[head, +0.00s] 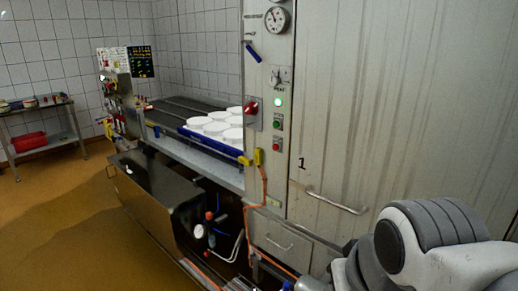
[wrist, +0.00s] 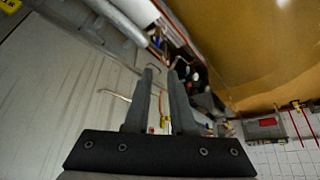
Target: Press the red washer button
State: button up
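A small red button (head: 276,145) sits on the upright control panel (head: 268,60) in the head view, below a green button (head: 277,124) and a lit green lamp (head: 278,102). A larger red rotary knob (head: 251,108) is on the panel's left edge. I cannot tell from any label which control belongs to the washer. In the wrist view my gripper (wrist: 162,72) has its two fingers apart with nothing held between them. My arm is at the lower right of the head view, well away from the red button. I cannot make out the button in the wrist view.
A large metal door (head: 390,90) with a handle (head: 337,199) stands right of the panel. White moulds (head: 213,126) sit in a blue-edged tray on the conveyor to the left. A steel tank (head: 150,195) and pipes are below. The brown floor (head: 70,220) is open at left.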

grip_shut()
dwell(1.4)
